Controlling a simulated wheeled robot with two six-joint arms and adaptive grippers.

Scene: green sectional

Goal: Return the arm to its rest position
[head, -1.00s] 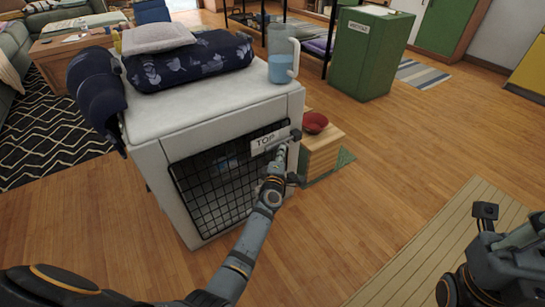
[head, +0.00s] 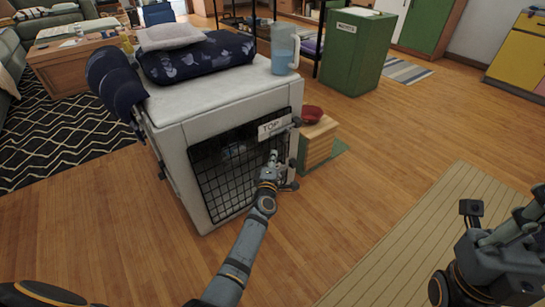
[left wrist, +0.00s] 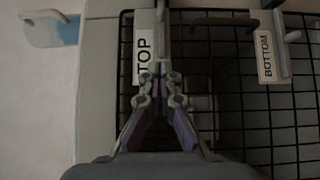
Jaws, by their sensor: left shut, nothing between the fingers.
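My left gripper (head: 274,159) is in front of the wire door (head: 225,178) of a white crate (head: 200,107), just below the label reading TOP (head: 272,127). In the left wrist view the left gripper (left wrist: 159,80) is shut with its fingertips together and nothing between them. The TOP label (left wrist: 145,45) and a BOTTOM label (left wrist: 266,54) show there against the black wire grid. I cannot tell whether the fingertips touch the door. My right arm (head: 495,265) shows at the right edge of the head view; its fingertips cannot be made out.
A red bowl (head: 311,115) sits on a wooden box (head: 313,143) right of the crate. A green cabinet (head: 356,58) stands behind.

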